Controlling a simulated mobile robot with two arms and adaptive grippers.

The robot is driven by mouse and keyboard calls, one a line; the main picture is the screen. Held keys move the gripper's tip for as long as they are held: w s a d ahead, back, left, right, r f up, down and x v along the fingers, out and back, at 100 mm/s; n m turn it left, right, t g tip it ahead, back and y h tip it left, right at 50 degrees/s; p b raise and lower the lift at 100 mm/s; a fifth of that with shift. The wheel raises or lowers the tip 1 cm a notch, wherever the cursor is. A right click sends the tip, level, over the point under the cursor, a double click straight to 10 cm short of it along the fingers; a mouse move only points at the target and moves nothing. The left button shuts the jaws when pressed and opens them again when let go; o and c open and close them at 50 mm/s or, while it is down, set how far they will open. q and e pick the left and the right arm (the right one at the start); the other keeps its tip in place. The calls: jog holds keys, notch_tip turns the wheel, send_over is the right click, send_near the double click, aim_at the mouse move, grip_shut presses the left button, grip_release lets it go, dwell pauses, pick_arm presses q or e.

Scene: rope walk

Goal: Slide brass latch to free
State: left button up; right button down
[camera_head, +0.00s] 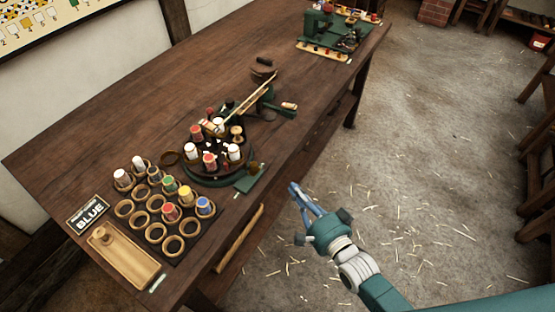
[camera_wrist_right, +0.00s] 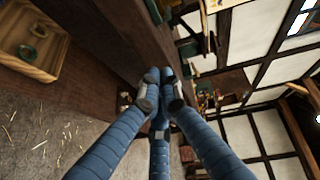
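My right gripper (camera_head: 298,191) is off the front edge of the workbench, over the floor side, apart from everything on the bench. Its blue fingers also show in the right wrist view (camera_wrist_right: 160,88), drawn close together at the tips with nothing visible between them. A small green plate (camera_head: 250,180) with a dark brass-like knob (camera_head: 254,168) sits at the bench's front edge beside the round bobbin carousel (camera_head: 192,178). I cannot tell for certain whether this is the brass latch. My left gripper is not in view.
Straw-strewn floor (camera_head: 420,160) is open at right.

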aim_at(254, 168)
notch_tip(254, 168, up, 5)
jog(key=m+t, duration=0.1)
jog(key=shift+y, duration=0.4)
jog(key=p+x, duration=0.1)
jog(key=x, duration=1)
jog(key=shift+a, duration=0.3)
jog(key=s+a+p, duration=0.1)
jog(key=s+a, duration=0.1)
jog(key=shift+s+a+p, duration=0.15)
jog(key=shift+s+p, duration=0.15)
jog(key=shift+s, duration=0.1)
jog(key=shift+s+a, duration=0.1)
jog(key=shift+s, duration=0.1)
jog(key=shift+f, duration=0.15)
